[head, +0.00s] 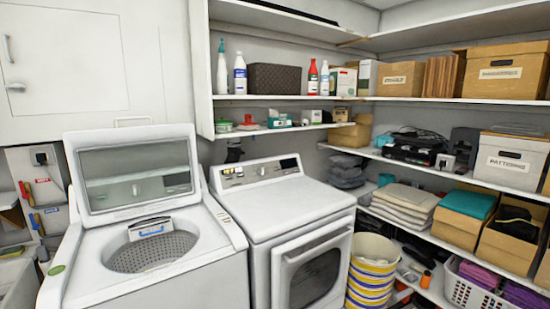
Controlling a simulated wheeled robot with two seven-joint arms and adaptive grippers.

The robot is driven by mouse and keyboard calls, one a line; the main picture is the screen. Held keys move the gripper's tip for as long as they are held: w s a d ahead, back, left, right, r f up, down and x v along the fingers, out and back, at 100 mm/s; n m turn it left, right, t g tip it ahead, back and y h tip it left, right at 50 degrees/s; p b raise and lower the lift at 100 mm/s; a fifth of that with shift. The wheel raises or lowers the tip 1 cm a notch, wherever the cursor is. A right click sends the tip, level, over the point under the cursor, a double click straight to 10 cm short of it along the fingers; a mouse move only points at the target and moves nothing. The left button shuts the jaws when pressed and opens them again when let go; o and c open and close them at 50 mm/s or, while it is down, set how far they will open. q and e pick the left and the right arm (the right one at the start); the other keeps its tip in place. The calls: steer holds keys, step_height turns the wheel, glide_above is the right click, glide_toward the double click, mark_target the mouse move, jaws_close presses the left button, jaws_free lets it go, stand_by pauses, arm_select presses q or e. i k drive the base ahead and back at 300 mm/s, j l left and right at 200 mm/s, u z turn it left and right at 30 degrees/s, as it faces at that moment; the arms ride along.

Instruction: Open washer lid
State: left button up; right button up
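The washer (205,258) is a white top-loader at the lower left. Its lid (136,170) stands upright at the back, with a grey window panel, and the opening below is uncovered. The perforated drum (153,252) shows inside, with a small blue and white label at its rear rim. Neither of my grippers is in the head view.
A white front-loading dryer (290,215) stands right of the washer. A striped bucket (372,270) is on the floor beside it. Shelves (440,99) with bottles, boxes and folded cloth line the back and right. A white basket (466,289) sits lower right.

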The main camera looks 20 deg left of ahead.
mark_target(74, 142)
steer(key=i+j+u, duration=0.2)
steer(key=i+j, duration=0.15)
steer(key=j, duration=0.2)
steer(key=i+j+u, duration=0.15)
steer(key=i+j, duration=0.25)
steer(key=j, duration=0.15)
